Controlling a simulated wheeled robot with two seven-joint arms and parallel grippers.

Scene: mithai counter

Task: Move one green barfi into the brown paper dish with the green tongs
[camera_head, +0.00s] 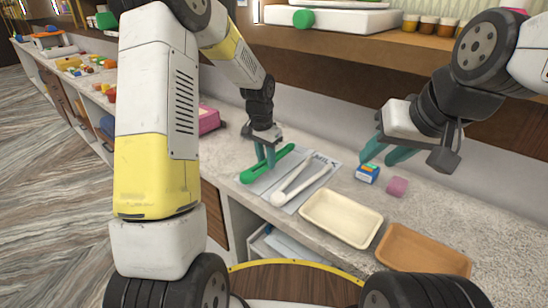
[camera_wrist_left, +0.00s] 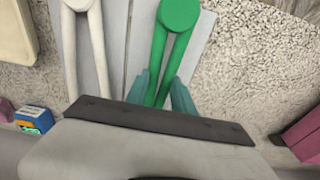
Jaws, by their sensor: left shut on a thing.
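The green tongs (camera_head: 283,153) lie on a pale printed sheet on the counter. My left gripper (camera_head: 265,158) is down at the tongs, its teal fingers shut on their arms. In the left wrist view the green tongs (camera_wrist_left: 180,18) run between the two fingertips (camera_wrist_left: 164,92), with their round hinge end farther away. The brown paper dish (camera_head: 424,252) is at the lower right of the head view and looks empty. No green barfi can be made out in either view. My right gripper (camera_head: 388,150) is open and empty above the counter at right.
White tongs (camera_head: 300,184) lie beside the green ones. A cream tray (camera_head: 341,217) sits left of the brown dish. A small colourful box (camera_head: 367,173) and a pink cube (camera_head: 397,187) stand behind these. A pink box (camera_head: 208,120) is at left. A shelf overhangs the back.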

